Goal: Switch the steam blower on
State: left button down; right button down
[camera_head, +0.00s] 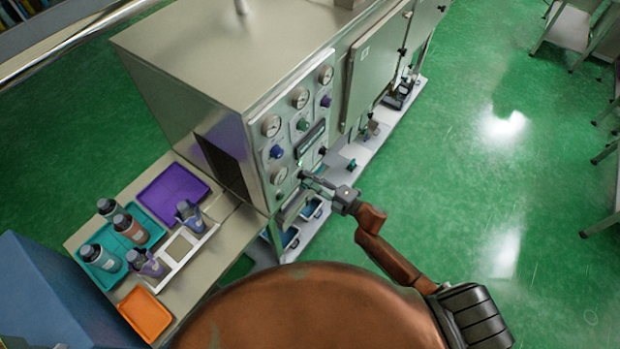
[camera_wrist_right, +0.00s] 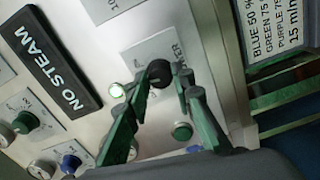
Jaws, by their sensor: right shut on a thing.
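The steam machine (camera_head: 225,60) has a front panel with gauges and knobs. My right gripper (camera_head: 308,178) is at the lower part of this panel. In the right wrist view its green fingers (camera_wrist_right: 158,88) are shut on a black rotary knob (camera_wrist_right: 157,72). The plate (camera_wrist_right: 140,58) behind the knob has a label ending in "WER", partly hidden by a finger. A black display (camera_wrist_right: 55,62) reads "NO STEAM". My left gripper is not in view.
A table at left holds a purple tray (camera_head: 172,193), an orange tray (camera_head: 145,313), and a teal tray (camera_head: 112,275) with bottles. Blue, green and purple knobs sit among the gauges (camera_head: 271,126). Green floor (camera_head: 480,190) is open at right.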

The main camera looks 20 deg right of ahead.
jog(key=shift+f+m+p, duration=0.15)
jog(key=shift+m+p, duration=1.1)
jog(key=shift+m, duration=2.35)
jog(key=c, duration=1.7)
grip_release()
jog(key=shift+o, duration=0.2)
jog(key=v, duration=1.2)
